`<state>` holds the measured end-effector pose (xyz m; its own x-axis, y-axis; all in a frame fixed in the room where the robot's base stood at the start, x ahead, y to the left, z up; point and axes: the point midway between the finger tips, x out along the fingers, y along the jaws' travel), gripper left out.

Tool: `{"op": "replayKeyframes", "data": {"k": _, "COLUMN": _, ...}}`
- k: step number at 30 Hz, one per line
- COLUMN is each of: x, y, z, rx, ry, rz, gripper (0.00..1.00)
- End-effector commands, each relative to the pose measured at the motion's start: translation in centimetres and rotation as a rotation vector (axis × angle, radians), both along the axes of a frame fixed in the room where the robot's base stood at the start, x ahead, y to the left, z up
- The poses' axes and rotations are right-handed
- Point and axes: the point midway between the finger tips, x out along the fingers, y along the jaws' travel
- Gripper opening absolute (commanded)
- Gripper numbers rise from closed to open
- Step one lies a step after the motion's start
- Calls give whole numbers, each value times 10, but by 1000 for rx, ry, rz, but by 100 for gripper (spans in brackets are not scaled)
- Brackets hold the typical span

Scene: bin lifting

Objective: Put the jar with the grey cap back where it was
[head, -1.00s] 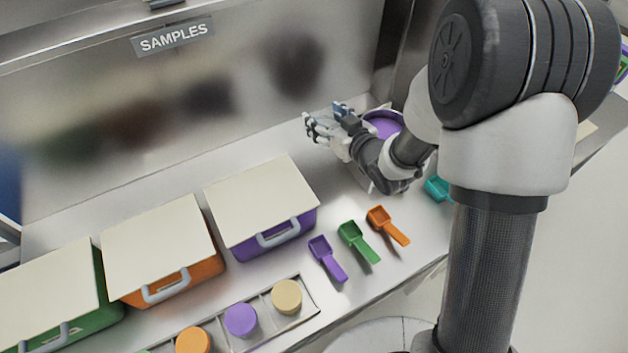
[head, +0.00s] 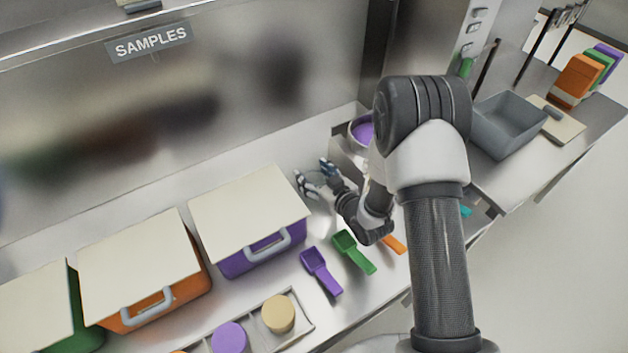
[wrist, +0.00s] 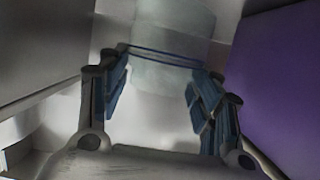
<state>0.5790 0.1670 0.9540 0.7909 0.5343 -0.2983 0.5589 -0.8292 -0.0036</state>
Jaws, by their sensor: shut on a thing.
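My gripper (head: 313,176) is beside the right rear corner of the purple bin (head: 262,249), low over the counter. In the wrist view my gripper (wrist: 162,72) is shut on a pale, see-through jar (wrist: 165,75) between its blue pads. The jar's upper part is pale grey; I cannot clearly make out its cap. The jar is hard to see in the head view. A jar rack (head: 312,325) stands at the front of the counter. It holds a jar with a tan cap (head: 278,314) and a jar with a purple cap (head: 229,338).
Orange (head: 150,300) and green bins with pale lids stand left of the purple one. Purple (head: 321,271), green (head: 353,252) and orange scoops lie in front of my arm. A container with purple contents (head: 362,130) stands behind it. A grey tub (head: 508,125) is at right.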

Motion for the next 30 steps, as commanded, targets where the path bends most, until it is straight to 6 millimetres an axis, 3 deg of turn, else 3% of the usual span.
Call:
{"op": "replayKeyframes", "data": {"k": 3, "x": 0, "y": 0, "z": -19, "rx": 0, "ry": 0, "rz": 0, "gripper": 25}}
{"op": "replayKeyframes", "data": {"k": 15, "x": 0, "y": 0, "z": -23, "rx": 0, "ry": -2, "rz": -1, "gripper": 25}}
{"op": "replayKeyframes", "data": {"k": 16, "x": 0, "y": 0, "z": -24, "rx": 0, "ry": 0, "rz": 0, "gripper": 59}}
{"op": "replayKeyframes", "data": {"k": 25, "x": 0, "y": 0, "z": -23, "rx": 0, "ry": 0, "rz": 0, "gripper": 78}}
{"op": "replayKeyframes", "data": {"k": 30, "x": 0, "y": 0, "z": -23, "rx": 0, "ry": 0, "rz": 0, "gripper": 78}}
